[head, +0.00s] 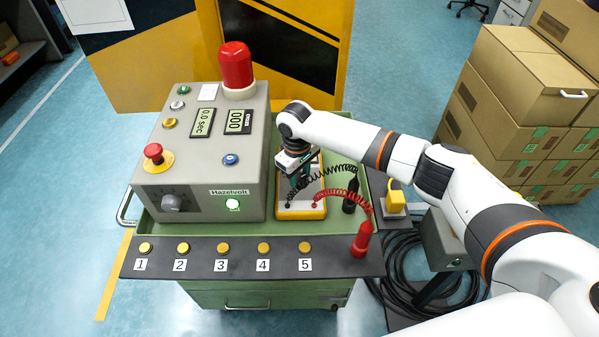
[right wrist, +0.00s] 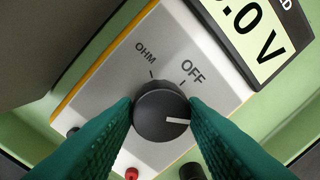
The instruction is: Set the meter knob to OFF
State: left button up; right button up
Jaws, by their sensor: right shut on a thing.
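The meter (head: 301,214) is a grey-faced box with yellow edges, in the green tray right of the big console. In the right wrist view its face (right wrist: 110,90) carries the labels OHM and OFF (right wrist: 193,72), each with a tick mark. The round black meter knob (right wrist: 160,113) has a white pointer line aimed at the picture's right, away from both those ticks. My right gripper (right wrist: 162,108) has its green fingers shut on the knob's two sides; it also shows in the head view (head: 299,180), where it hides the knob. My left gripper is not in view.
The console (head: 200,150) with a red lamp (head: 236,68) stands close left of the meter. Coiled black and red leads (head: 340,193) and upright probes (head: 361,240) are at its right. Numbered buttons line the front ledge (head: 205,262). A part of the meter's display (right wrist: 262,30) reads ".0 V".

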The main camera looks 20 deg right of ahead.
aim_at(301, 180)
jog(key=shift+r+n+p, duration=0.15)
jog(key=shift+n+p, duration=0.75)
jog(key=shift+n, duration=0.3)
jog(key=n+p, duration=0.1)
jog(key=n, duration=0.1)
jog(key=shift+n, duration=0.3)
jog(key=n+p, duration=0.1)
jog(key=n, duration=0.1)
jog(key=shift+n, duration=0.3)
jog(key=shift+n+y+p, duration=0.3)
jog(key=shift+n+p, duration=0.2)
jog(key=shift+n, duration=1.1)
jog(key=o, duration=1)
jog(key=shift+c, duration=0.2)
notch_tip(301, 180, up, 12)
jog(key=b, duration=0.1)
jog(key=shift+s, duration=0.45)
